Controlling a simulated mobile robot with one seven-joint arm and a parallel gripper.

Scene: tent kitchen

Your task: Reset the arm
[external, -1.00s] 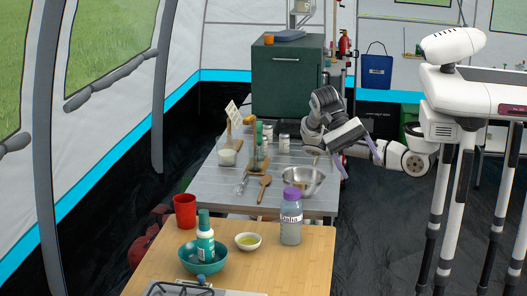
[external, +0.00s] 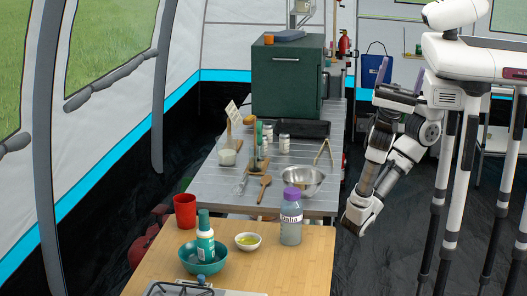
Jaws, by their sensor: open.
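My arm is folded close to my body at the right of the external view. Its elbow hangs low beside the table edge. My gripper (external: 400,76) is raised near my shoulder, its purple-grey fingers pointing up and apart, with nothing seen between them. It is well clear of the tables and of the objects on them.
The grey slatted table (external: 222,186) holds a metal bowl (external: 303,181), wooden spoons, jars and open tongs (external: 324,152). The wooden table (external: 300,262) in front holds a purple-capped bottle (external: 291,218), a red cup (external: 185,211) and a teal bowl (external: 217,265). A green cabinet (external: 287,85) stands behind.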

